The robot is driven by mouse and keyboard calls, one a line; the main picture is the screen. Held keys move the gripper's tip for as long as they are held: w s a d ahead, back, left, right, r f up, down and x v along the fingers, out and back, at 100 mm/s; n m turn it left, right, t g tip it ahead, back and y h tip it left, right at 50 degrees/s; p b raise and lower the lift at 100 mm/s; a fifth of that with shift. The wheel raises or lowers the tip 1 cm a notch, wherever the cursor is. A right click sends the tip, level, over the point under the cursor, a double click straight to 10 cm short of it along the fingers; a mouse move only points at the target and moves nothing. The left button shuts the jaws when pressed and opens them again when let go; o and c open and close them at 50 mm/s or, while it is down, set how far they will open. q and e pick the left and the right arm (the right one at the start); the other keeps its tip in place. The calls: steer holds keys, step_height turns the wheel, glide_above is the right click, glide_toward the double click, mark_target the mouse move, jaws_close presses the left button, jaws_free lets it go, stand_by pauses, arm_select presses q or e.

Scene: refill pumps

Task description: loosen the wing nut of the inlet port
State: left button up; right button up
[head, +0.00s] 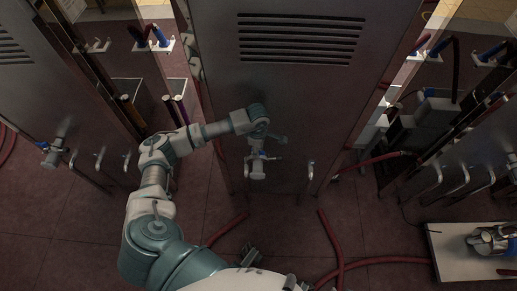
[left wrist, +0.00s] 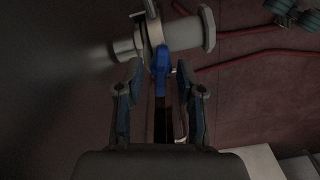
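The inlet port (head: 257,170) is a pale metal pipe stub with a flange on the front of the middle cabinet. In the left wrist view its round flange (left wrist: 208,30) and clamp ring show at the top. The blue wing nut (left wrist: 161,58) points down from the clamp. My left gripper (left wrist: 160,72) is open, with one fingertip on each side of the wing nut and a gap visible on both sides. In the head view the left gripper (head: 272,137) is small and dark at the port. A dark shape low in the middle may be my right gripper (head: 250,256); its fingers are unclear.
The grey middle cabinet (head: 300,85) has vent slots and a bent handle (head: 310,170) right of the port. Red hoses (head: 330,235) lie on the dark tiled floor. A pale platform (head: 455,262) with a metal pump (head: 490,240) stands at lower right. Another cabinet (head: 50,100) stands left.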

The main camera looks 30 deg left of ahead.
arm_select(q)
steer(key=shift+a, duration=0.1)
arm_select(e)
steer(key=shift+a, duration=0.1)
arm_select(q)
steer(key=shift+c, duration=0.2)
jaws_close()
steer(key=shift+r, duration=0.1)
steer(key=shift+r+n+p, duration=0.1)
steer(key=shift+n+p, duration=0.3)
steer(key=shift+n, duration=0.3)
steer(key=shift+n+p, duration=0.3)
steer(key=shift+n, duration=0.5)
steer(key=shift+o, duration=0.2)
jaws_free()
steer(key=shift+f, duration=0.2)
arm_select(e)
steer(key=shift+s+d+f+g, duration=0.15)
steer(key=shift+s+f+g, duration=0.2)
steer(key=shift+f, duration=0.2)
steer(key=shift+s+d+f+g, duration=0.15)
steer(key=shift+s+f+g, duration=0.15)
steer(key=shift+f, duration=0.25)
arm_select(q)
steer(key=shift+r, duration=0.1)
arm_select(e)
steer(key=shift+s, duration=0.1)
